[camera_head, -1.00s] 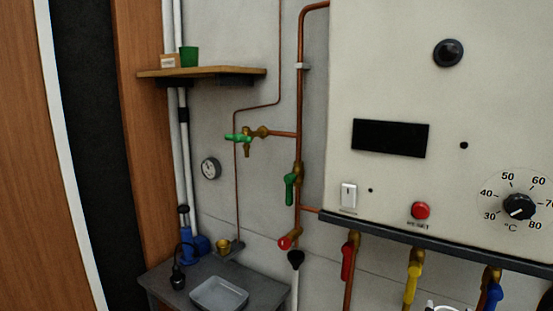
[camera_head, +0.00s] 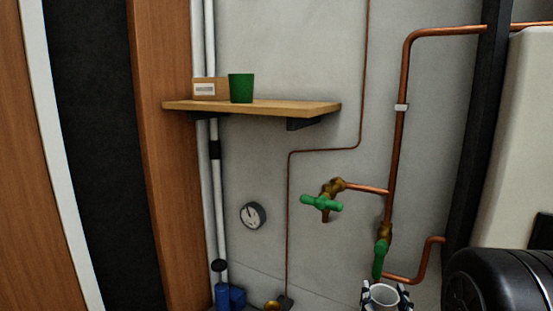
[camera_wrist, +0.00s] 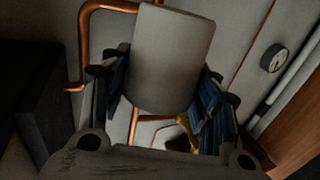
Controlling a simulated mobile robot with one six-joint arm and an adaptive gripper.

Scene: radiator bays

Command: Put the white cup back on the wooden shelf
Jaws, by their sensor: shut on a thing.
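The white cup (camera_head: 383,295) shows at the bottom of the head view, upright with its open top facing up. It fills the middle of the wrist view (camera_wrist: 167,60). My gripper (camera_head: 386,297) is shut on the cup, with a finger on each side. The wooden shelf (camera_head: 290,107) is on the wall up and to the left of the cup. The cup is apart from the shelf and lower than it.
A green cup (camera_head: 241,88) and a small labelled box (camera_head: 210,88) stand on the shelf's left part; its right part is bare. A green-handled tap (camera_head: 322,202) and copper pipes (camera_head: 399,135) are on the wall below and right. A gauge (camera_head: 253,215) hangs below the shelf.

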